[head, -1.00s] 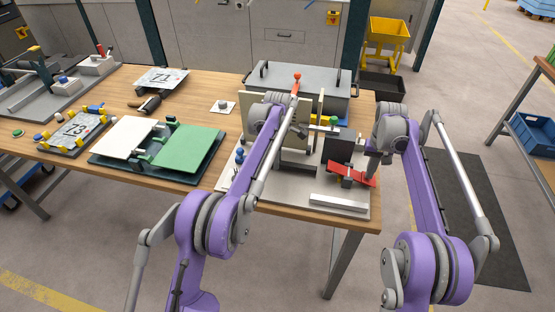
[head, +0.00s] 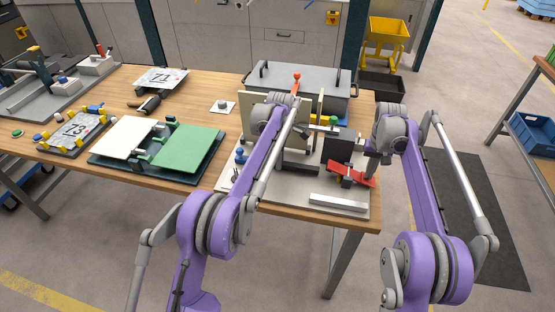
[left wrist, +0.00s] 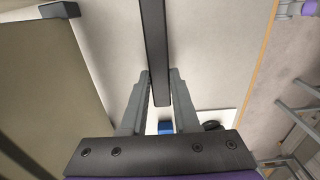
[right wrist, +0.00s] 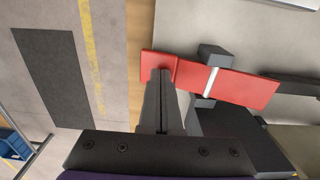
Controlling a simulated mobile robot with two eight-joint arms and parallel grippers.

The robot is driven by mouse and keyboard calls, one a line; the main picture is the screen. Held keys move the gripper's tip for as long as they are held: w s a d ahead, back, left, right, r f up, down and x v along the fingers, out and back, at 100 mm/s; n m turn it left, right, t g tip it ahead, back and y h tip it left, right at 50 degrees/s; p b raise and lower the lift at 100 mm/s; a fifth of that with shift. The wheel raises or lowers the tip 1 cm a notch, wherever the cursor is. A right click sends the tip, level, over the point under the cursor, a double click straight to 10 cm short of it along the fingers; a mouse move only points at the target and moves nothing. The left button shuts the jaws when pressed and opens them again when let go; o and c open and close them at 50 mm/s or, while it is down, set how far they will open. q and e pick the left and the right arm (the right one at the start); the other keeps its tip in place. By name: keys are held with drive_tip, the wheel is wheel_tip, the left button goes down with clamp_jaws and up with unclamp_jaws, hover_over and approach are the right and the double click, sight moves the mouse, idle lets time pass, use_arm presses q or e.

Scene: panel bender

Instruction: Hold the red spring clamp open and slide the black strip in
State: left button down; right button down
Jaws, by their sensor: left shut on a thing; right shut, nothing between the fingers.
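The red spring clamp (head: 350,174) stands on the light base plate (head: 295,192) at the table's right front; its red lever (right wrist: 235,84) fills the upper part of the right wrist view. My right gripper (right wrist: 161,76) is shut and empty, its tips against or just over the lever's outer end; in the head view it is at the clamp's right side (head: 371,167). The black strip (left wrist: 153,45) is between the fingers of my left gripper (left wrist: 160,84), which is shut on it. The strip's far end runs out of the left wrist view. My left arm hides that gripper in the head view.
A beige upright panel (head: 252,103) stands near my left arm. A grey lidded box (head: 310,92) is behind it. A pale bar (head: 338,202) lies at the plate's front edge. A green and white board (head: 188,150) lies left.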

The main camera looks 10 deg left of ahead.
sight(298, 165)
use_arm(q)
drive_tip(key=shift+d+f, duration=0.1)
drive_tip(key=shift+d, duration=3)
drive_tip(key=shift+f, duration=0.2)
drive_tip(key=c, duration=0.6)
unclamp_jaws()
drive_tip(key=shift+r, duration=0.1)
drive_tip(key=shift+r, duration=3.9)
use_arm(e)
wheel_tip(298, 165, up, 9)
